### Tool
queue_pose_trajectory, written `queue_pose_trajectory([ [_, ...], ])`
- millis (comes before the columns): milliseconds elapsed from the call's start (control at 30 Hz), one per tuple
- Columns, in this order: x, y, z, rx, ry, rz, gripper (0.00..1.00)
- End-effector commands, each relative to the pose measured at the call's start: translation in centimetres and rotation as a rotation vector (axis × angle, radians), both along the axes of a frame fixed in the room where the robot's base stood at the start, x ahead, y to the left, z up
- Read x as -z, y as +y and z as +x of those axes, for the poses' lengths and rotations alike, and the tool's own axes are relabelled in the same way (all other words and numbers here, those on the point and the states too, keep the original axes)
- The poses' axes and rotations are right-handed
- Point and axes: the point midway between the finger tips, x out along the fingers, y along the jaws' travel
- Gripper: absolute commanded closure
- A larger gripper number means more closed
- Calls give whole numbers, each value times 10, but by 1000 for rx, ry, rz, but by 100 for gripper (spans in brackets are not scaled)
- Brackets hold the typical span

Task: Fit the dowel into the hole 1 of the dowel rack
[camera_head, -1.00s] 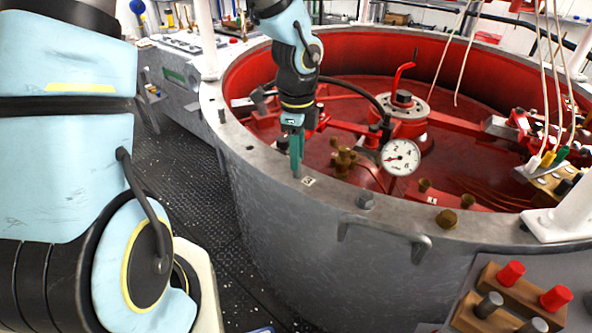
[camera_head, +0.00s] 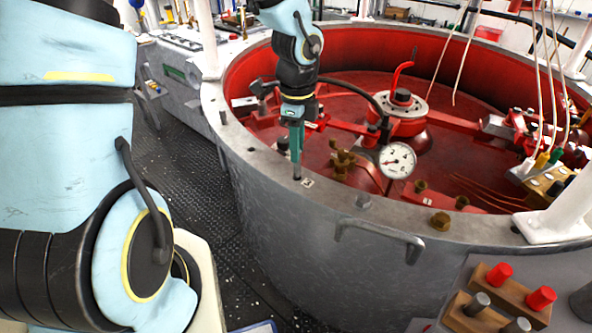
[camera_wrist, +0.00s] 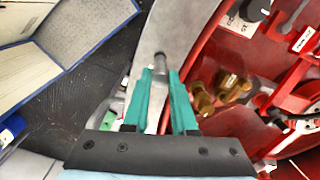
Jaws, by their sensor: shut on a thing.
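My gripper (camera_head: 297,157) is over the near left rim of the big round tank, fingers pointing down. Its teal fingers are shut on a grey dowel (camera_head: 297,173), whose lower part shows below the fingertips. In the wrist view the dowel (camera_wrist: 160,62) sits between the fingertips over the grey rim. I cannot tell whether its lower end touches the rim. Wooden blocks with red and grey pegs (camera_head: 508,307) stand at the lower right. I cannot tell whether these are the dowel rack, and no hole number is readable on them.
The tank rim (camera_head: 330,194) carries a small label (camera_head: 307,183) and a brass nut (camera_head: 440,221). A pressure gauge (camera_head: 397,161) and brass valve (camera_head: 343,162) stand inside. A handle (camera_head: 380,232) juts from the wall.

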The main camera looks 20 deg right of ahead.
Motion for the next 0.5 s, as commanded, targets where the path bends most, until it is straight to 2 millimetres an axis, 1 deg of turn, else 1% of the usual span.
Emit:
queue_pose_trajectory([
  [33, -4, 0, 0, 0, 0, 0, 100],
  [500, -19, 0, 0, 0, 0, 0, 100],
])
